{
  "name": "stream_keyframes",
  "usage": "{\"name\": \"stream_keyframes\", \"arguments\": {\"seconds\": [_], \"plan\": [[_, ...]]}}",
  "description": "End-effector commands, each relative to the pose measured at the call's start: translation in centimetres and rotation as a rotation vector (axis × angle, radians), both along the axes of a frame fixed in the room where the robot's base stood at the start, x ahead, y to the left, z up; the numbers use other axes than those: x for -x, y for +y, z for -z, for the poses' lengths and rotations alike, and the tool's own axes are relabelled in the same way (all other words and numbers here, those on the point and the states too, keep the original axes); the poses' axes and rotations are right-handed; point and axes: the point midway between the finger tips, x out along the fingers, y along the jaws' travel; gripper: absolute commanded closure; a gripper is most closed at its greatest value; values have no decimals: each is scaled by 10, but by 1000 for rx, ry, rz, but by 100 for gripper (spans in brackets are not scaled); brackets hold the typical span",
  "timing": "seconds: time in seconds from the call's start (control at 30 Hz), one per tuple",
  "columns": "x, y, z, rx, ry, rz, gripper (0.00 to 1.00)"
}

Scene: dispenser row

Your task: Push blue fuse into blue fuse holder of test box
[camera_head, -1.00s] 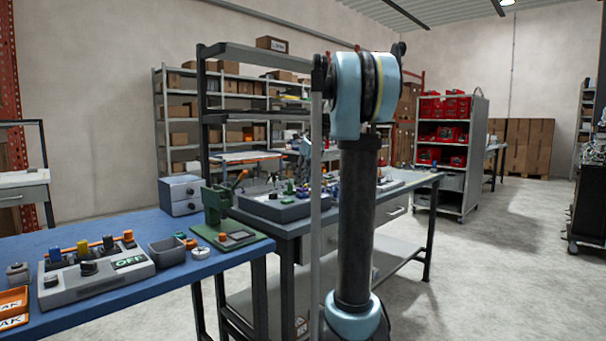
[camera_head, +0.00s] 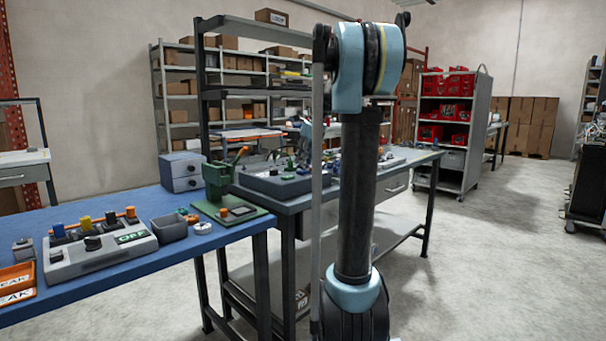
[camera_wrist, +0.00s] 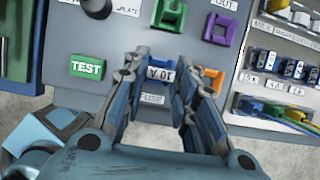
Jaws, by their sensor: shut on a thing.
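In the wrist view my gripper (camera_wrist: 162,72) is shut on a blue fuse (camera_wrist: 160,76) with a white "10 A" label. The fuse is between the fingertips, over the grey face of the test box (camera_wrist: 75,40), just above a "FUSE" label (camera_wrist: 152,99). The blue fuse holder cannot be made out; the fuse and fingers cover that spot. Whether the fuse touches a holder cannot be told. The test box also carries a green TEST button (camera_wrist: 87,66), a green holder (camera_wrist: 171,15), a purple holder (camera_wrist: 217,29) and a partly hidden orange holder (camera_wrist: 211,78).
Right of the test box is a rack (camera_wrist: 258,104) with several blue fuses and other coloured parts. In the head view, a blue-topped table (camera_head: 190,262) at left bears a grey box (camera_head: 98,262) with coloured knobs, a small bin (camera_head: 170,229) and a green press (camera_head: 218,185).

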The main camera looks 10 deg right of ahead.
Motion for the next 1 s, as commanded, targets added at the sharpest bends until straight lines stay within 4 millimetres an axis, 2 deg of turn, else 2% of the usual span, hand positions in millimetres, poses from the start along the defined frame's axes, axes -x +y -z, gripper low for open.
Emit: {"name": "stream_keyframes", "arguments": {"seconds": [1.0], "plan": [[0, 1, 11, 0, 0, -1, 84]]}}
